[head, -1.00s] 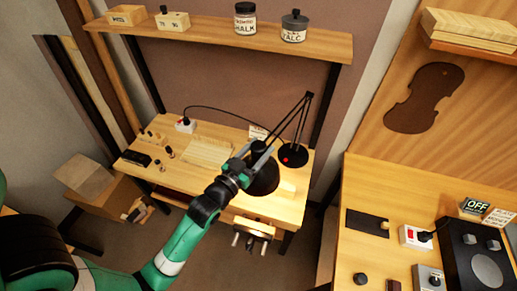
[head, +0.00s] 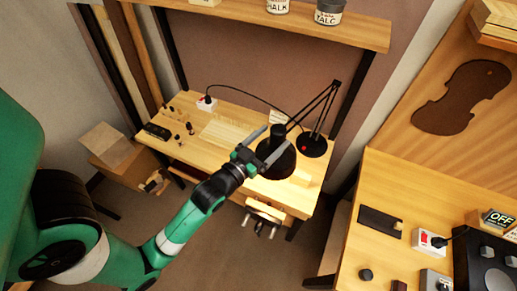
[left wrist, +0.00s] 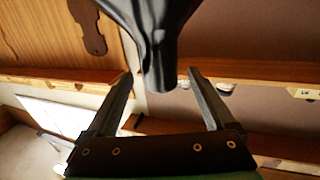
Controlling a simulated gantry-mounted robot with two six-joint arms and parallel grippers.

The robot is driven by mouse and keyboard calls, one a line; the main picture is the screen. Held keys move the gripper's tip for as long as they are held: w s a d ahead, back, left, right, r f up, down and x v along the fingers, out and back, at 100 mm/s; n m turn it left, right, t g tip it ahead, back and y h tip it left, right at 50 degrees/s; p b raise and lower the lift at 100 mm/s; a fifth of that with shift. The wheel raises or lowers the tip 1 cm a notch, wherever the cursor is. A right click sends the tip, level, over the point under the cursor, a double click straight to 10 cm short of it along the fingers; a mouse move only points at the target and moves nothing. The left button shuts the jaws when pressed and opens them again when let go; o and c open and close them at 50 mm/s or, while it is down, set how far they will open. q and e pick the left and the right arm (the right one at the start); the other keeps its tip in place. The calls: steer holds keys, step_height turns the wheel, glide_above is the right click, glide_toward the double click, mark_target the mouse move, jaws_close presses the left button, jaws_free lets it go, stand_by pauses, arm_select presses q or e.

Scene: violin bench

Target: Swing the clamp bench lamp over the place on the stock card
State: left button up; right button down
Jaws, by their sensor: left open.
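The black clamp bench lamp stands on the small wooden bench, its round base (head: 313,147) at the right and its jointed arm (head: 318,104) rising over it. Its dark shade (head: 277,165) hangs over the bench's right part. My left gripper (head: 268,141) is open, with its fingers on either side of the narrow top of the lamp head. In the left wrist view the black lamp head (left wrist: 155,35) comes down between the spread fingers (left wrist: 160,75); contact is not clear. A pale card (head: 280,117) stands behind the lamp; whether it is the stock card I cannot tell. My right gripper is out of view.
A white socket box (head: 207,103) with a black cable lies at the bench's back left. Small dark pieces and a black block (head: 157,131) lie at the left. A shelf (head: 270,23) with jars spans above. Another bench (head: 375,180) with switches stands right.

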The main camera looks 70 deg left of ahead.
arm_select(q)
steer(key=b+v, duration=0.1)
steer(key=v, duration=0.7)
steer(key=shift+r, duration=0.1)
